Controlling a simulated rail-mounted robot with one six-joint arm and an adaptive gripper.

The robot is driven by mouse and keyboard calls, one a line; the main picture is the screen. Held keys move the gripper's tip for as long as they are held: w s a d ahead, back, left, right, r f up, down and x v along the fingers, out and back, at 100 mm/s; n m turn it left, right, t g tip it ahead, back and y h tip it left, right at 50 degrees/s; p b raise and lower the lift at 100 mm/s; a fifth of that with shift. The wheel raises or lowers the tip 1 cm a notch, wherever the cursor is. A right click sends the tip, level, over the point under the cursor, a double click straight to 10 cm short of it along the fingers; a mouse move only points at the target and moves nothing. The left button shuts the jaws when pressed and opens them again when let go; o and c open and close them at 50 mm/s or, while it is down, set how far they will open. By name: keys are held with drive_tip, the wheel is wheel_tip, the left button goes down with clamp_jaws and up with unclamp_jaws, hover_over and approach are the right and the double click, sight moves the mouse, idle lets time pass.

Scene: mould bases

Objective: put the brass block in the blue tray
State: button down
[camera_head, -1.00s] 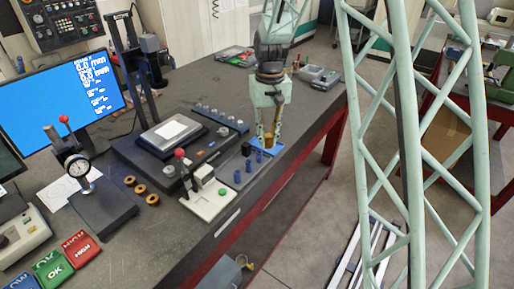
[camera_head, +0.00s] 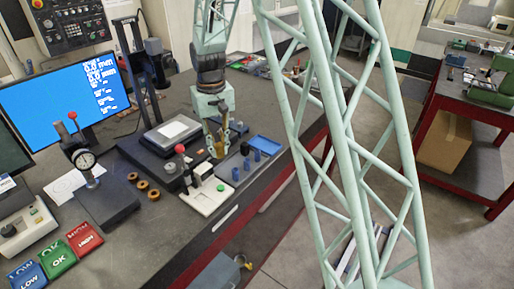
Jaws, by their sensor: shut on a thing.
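My gripper (camera_head: 218,152) is shut on the brass block (camera_head: 219,149), held between the fingers above the bench. The gripper is left of a shallow blue tray (camera_head: 266,143), near a white fixture with a red-knobbed lever (camera_head: 206,195). Its exact height above the bench is hard to tell. A blue bin labelled LOW (camera_head: 28,276) is at the bottom left, far from the gripper, beside a green OK bin (camera_head: 55,259) and a red HIGH bin (camera_head: 84,240).
Several blue cylinders (camera_head: 246,164) stand between the fixture and the shallow tray. A dial gauge stand (camera_head: 86,160) and brass rings (camera_head: 142,186) are to the left.

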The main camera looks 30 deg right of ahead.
idle(0.4)
drive_tip(key=s+d+f+n+p, duration=0.1)
drive_tip(key=s+d+n, duration=0.1)
drive_tip(key=s+d, duration=0.2)
drive_tip(key=s+d+f+n+p, duration=0.1)
drive_tip(key=s+d+n, duration=0.2)
drive_tip(key=d, duration=0.8)
drive_tip(key=shift+s+p, duration=0.3)
drive_tip(key=shift+s, duration=0.15)
drive_tip(key=shift+w+d, duration=0.1)
drive_tip(key=p, duration=0.1)
hover_over(264, 146)
drive_tip(key=shift+s+f, duration=0.35)
drive_tip(key=shift+f, duration=0.4)
drive_tip(key=shift+w+d, duration=0.15)
drive_tip(key=shift+w, duration=0.3)
drive_tip(key=shift+f, duration=1.8)
drive_tip(key=shift+f, duration=0.1)
